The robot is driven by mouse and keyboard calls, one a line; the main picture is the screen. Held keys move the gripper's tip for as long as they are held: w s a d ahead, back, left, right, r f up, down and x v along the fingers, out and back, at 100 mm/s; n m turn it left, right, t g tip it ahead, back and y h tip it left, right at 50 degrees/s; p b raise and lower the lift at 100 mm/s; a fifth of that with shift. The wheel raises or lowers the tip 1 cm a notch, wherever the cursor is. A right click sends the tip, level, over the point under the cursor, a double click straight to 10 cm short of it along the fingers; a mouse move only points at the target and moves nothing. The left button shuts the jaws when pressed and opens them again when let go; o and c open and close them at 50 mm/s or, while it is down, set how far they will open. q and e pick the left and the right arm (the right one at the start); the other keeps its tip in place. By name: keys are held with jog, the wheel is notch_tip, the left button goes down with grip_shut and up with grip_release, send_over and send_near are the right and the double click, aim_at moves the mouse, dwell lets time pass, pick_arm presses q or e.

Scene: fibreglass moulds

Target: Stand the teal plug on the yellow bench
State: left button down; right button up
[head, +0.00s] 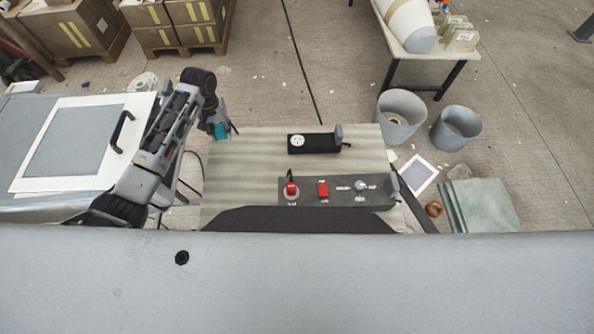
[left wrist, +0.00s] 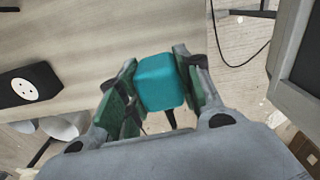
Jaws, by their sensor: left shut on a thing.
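My left gripper (head: 219,128) is shut on the teal plug (head: 223,131) at the far left corner of the bench. In the left wrist view the teal plug (left wrist: 160,82), a block with rounded edges, sits between the two green-padded fingers of the left gripper (left wrist: 158,90). Its lower end is partly hidden by the gripper. The bench (head: 245,165) in the middle has a pale, streaked wood-like top that looks beige rather than clearly yellow. I cannot tell whether the plug touches it. My right gripper is not in view.
A black socket box (head: 315,143) and a grey panel (head: 336,191) with a red plug (head: 291,188) and red switch (head: 323,188) occupy the bench. Its left part is bare. A grey cabinet (head: 30,208) stands left. Grey buckets (head: 457,129) stand right.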

pick_arm(q)
jog(key=shift+w, duration=0.15)
jog(key=shift+d+r+m, duration=0.1)
jog(key=shift+r+m, duration=0.05)
jog(key=shift+m, duration=0.25)
dwell(0.4)
send_over(230, 150)
jog(key=shift+d+f, duration=0.1)
jog(key=shift+f, duration=3.1)
jog(key=shift+f, duration=1.85)
jog(key=shift+f, duration=0.1)
